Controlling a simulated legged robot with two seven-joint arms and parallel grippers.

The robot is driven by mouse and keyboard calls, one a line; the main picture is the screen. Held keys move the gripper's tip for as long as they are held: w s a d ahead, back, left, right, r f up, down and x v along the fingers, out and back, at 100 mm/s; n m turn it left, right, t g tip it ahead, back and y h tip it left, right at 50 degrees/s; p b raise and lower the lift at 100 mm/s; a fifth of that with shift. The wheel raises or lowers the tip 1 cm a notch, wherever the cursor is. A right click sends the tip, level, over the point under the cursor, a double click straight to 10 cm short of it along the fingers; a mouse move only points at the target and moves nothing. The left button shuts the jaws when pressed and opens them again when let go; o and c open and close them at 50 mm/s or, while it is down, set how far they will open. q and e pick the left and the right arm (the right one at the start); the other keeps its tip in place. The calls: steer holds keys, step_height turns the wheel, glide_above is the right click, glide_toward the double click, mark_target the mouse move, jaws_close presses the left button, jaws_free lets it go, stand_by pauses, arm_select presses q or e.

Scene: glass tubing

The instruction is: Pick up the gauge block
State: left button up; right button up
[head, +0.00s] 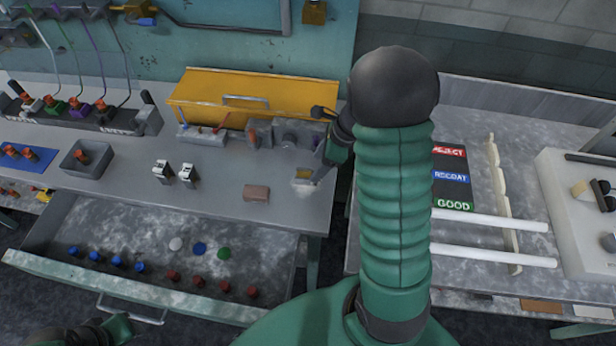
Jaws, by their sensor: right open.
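My right gripper (308,180) is at the right end of the grey workbench, pointing down and left. Its jaws are open, above or beside a small pale patch with a yellowish piece (303,173) on the bench top. A small brownish rectangular block (257,193) lies flat to its left, near the front edge, apart from the gripper. I cannot tell for sure which of these is the gauge block. My left arm's end (112,328) shows only in part at the bottom left, dark and blurred, and its jaws cannot be made out.
Two small black-and-white pieces (175,173) stand mid-bench. A yellow toolbox (255,95) stands behind. An open drawer (180,260) with coloured pegs and discs juts out in front. On the right table (480,290) lie white tubes (490,221) and a label board (450,178).

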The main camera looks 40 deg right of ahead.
mark_target(310, 174)
steer(key=x, duration=0.4)
steer(key=shift+f, duration=0.25)
steer(key=shift+w+a, duration=0.2)
steer(key=shift+a, duration=0.3)
steer(key=shift+s+a, duration=0.1)
steer(key=shift+c, duration=1.2)
steer(key=shift+d, duration=0.4)
steer(key=c, duration=0.9)
steer(key=shift+a, duration=0.15)
jaws_close()
